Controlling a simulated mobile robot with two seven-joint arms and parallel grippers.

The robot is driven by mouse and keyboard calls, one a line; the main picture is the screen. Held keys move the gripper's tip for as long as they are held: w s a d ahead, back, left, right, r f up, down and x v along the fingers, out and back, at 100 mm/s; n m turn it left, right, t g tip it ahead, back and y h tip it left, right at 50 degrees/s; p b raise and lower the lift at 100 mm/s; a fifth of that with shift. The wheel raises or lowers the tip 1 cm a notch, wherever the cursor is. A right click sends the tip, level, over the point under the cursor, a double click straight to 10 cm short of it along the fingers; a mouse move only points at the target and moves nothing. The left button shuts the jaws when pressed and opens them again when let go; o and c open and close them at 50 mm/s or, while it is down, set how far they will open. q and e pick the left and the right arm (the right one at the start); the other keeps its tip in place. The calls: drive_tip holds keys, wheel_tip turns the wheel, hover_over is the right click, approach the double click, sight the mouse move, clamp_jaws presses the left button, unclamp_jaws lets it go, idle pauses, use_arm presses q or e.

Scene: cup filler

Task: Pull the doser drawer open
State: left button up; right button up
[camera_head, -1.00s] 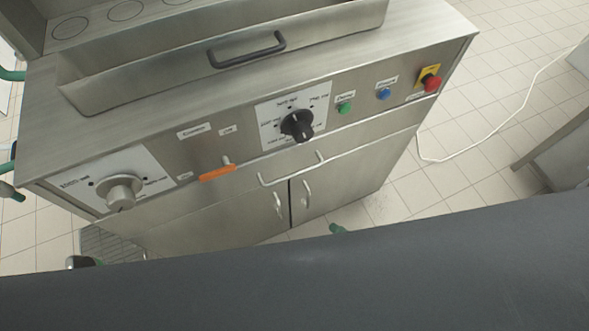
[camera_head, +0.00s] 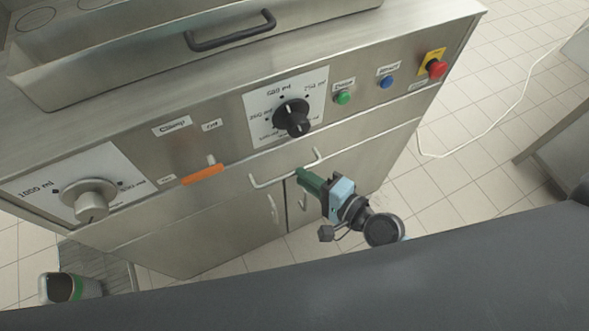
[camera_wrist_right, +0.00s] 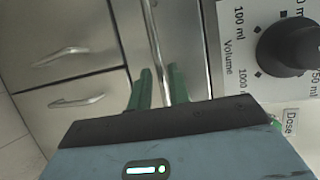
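The doser drawer's front (camera_head: 235,195) lies in the lower part of the steel machine, below the control panel, and looks flush with it. Its pale bar handle (camera_head: 268,181) shows in the head view, and as a long bar in the right wrist view (camera_wrist_right: 150,25). My right gripper (camera_head: 302,175) is at the right part of this handle in the head view. In the wrist view its green fingers (camera_wrist_right: 159,80) stand apart, one on each side of the bar, with small gaps visible. Exact depth and contact are hard to tell. My left gripper is not in view.
A black volume knob (camera_head: 292,118) sits just above the handle, with green and blue buttons and a red stop button (camera_head: 437,69) to the right. Cabinet doors with handles (camera_head: 272,208) lie below. A cup (camera_head: 70,288) stands at lower left. An orange lever (camera_head: 202,175) is left of the handle.

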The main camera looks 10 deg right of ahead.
drive_tip(key=shift+x, duration=1.9)
drive_tip(key=shift+c, duration=0.5)
clamp_jaws()
